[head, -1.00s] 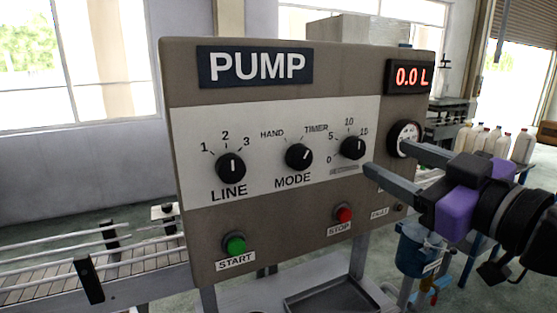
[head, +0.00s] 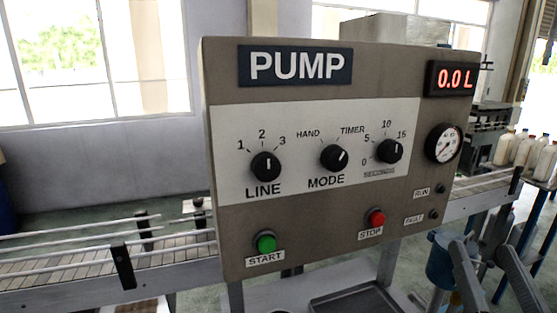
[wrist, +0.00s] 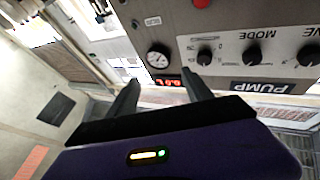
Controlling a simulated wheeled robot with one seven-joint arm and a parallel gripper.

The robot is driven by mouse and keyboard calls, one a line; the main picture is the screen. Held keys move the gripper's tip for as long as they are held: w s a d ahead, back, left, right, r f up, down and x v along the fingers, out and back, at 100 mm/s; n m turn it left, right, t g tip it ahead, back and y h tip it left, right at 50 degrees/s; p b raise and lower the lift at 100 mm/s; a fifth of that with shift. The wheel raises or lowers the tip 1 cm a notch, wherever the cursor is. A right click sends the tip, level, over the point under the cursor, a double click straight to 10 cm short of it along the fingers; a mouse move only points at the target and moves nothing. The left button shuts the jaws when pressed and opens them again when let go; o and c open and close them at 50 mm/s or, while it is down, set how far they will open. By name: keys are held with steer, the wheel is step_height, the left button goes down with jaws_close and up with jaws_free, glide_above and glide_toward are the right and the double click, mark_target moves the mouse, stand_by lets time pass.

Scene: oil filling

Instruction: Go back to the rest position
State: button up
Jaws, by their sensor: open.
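My gripper (head: 480,247) is low at the right edge of the head view, its two fingers apart and empty. In the wrist view (wrist: 160,82) the fingers are also spread with nothing between them. The pump panel (head: 225,150) stands left of the gripper, apart from it in the head view. The LINE knob (head: 266,167) points up at about 2. The MODE knob (head: 334,158) points up and right towards TIMER. The seconds knob (head: 389,151) points up, near 10. The display (head: 452,79) reads 0.0 L.
The green START button (head: 266,242) and red STOP button (head: 376,218) are on the panel's lower part. A gauge (head: 444,144) is at its right. A conveyor (head: 60,265) runs behind.

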steer(key=s+a+f+g, duration=0.2)
steer(key=s+a+f, duration=0.2)
steer(key=s+f, duration=0.7)
step_height(320, 180, down, 3)
steer(key=shift+s+r, duration=0.1)
steer(key=shift+s, duration=0.25)
steer(key=s+a+f+n+g+y, duration=0.1)
steer(key=s+f+g, duration=0.1)
steer(key=s+f, duration=0.2)
steer(key=s+a+f+n+g+y, duration=0.1)
steer(key=s+f, duration=0.3)
steer(key=s, duration=0.4)
steer(key=s+a+f+g+y, duration=0.1)
steer(key=s+a+f+g, duration=0.1)
steer(key=s+f, duration=0.2)
steer(key=shift+s+a+n+g, duration=0.15)
steer(key=shift+s+n, duration=0.05)
steer(key=shift+s, duration=0.3)
steer(key=shift+s+a+n+g, duration=0.1)
steer(key=shift+s+n+g, duration=0.1)
steer(key=shift+s, duration=0.3)
steer(key=shift+c, duration=0.2)
